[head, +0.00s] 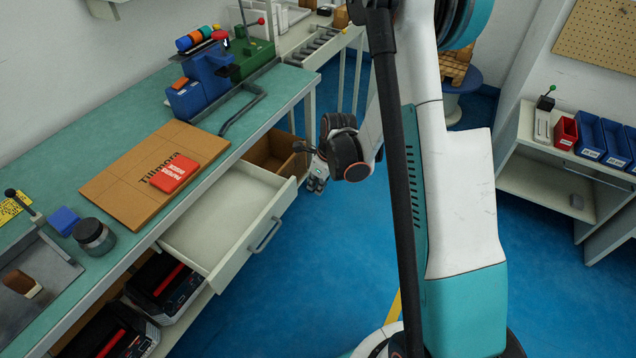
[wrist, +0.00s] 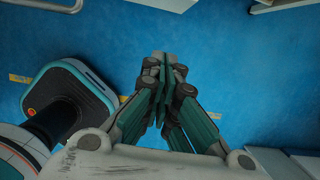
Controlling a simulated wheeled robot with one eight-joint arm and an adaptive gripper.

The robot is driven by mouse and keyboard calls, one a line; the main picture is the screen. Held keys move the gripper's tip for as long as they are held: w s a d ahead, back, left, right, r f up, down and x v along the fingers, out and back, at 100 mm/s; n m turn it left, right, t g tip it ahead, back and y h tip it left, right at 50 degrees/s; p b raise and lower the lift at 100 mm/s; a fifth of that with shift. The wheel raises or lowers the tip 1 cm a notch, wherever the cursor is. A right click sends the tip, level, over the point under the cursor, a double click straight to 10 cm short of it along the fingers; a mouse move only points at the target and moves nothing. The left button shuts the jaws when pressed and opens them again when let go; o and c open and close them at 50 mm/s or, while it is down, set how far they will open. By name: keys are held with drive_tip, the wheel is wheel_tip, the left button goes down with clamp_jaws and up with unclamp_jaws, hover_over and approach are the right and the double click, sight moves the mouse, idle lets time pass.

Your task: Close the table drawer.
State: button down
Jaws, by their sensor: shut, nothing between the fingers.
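The table drawer (head: 222,213) is a white, empty drawer pulled well out from under the green-topped table (head: 130,100). Its front panel carries a grey bar handle (head: 265,236). A second compartment with a brown wooden inside (head: 270,152) shows just behind it, also standing out from the table. My gripper (head: 316,184) hangs beyond the drawer's right front corner, over the floor, and looks apart from the drawer front. In the wrist view my gripper (wrist: 165,85) is shut and empty, with blue floor beneath it. The drawer is not clearly seen there.
A cardboard sheet (head: 125,190) with a red box (head: 175,174) lies on the table. A blue vise-like device (head: 205,80) stands farther back. Black cases (head: 165,285) sit on the shelf below. Blue floor (head: 300,290) in front of the drawer is clear. A shelf unit (head: 540,165) stands right.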

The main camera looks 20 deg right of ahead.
drive_tip(key=w+a+f+b, duration=0.3)
drive_tip(key=w+f, duration=0.1)
drive_tip(key=f, duration=0.1)
drive_tip(key=shift+w, duration=0.15)
idle(0.3)
